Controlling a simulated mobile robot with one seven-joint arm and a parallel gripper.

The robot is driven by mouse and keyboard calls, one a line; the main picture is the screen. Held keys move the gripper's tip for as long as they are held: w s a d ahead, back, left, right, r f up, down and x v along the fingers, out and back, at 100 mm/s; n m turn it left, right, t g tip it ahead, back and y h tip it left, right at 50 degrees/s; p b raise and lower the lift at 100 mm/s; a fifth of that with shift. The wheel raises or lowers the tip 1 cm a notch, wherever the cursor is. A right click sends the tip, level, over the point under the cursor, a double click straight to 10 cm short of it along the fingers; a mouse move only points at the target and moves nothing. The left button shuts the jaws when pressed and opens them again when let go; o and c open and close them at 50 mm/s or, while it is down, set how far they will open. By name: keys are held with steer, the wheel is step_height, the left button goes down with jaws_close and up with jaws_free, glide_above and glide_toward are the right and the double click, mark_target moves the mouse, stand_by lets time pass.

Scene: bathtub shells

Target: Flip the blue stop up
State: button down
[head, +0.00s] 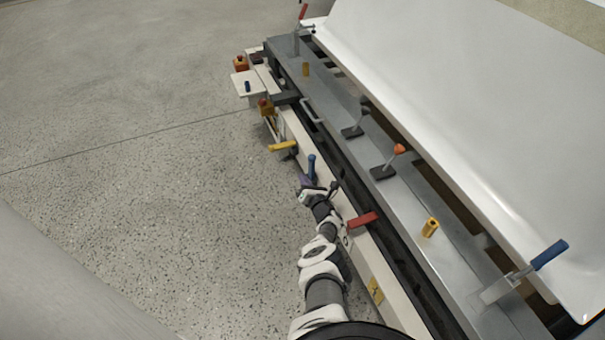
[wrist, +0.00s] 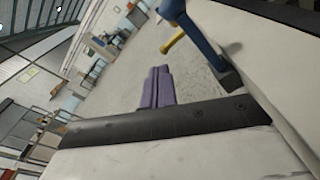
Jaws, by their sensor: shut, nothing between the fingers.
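The blue stop (head: 311,168) is on the side of the long machine frame, between a yellow stop and a red stop. In the head view its blue handle points up in the picture. In the wrist view the blue stop (wrist: 197,38) is large and close at the upper right, joined to a dark block. My gripper (head: 304,181) has purple fingers and is just left of the lower part of the blue stop. The fingers also show in the wrist view (wrist: 156,88), shut and empty, with a visible gap to the blue handle. Whether anything touches behind them cannot be told.
The yellow stop (head: 283,146) sticks out left, and the red stop (head: 362,220) is close to my arm. A white bathtub shell (head: 450,110) lies along the right. A blue-handled clamp (head: 550,254) stands at lower right. The speckled floor (head: 150,150) at left is clear.

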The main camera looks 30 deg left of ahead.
steer(key=p+v, duration=0.5)
steer(key=v, duration=0.3)
steer(key=shift+d, duration=0.4)
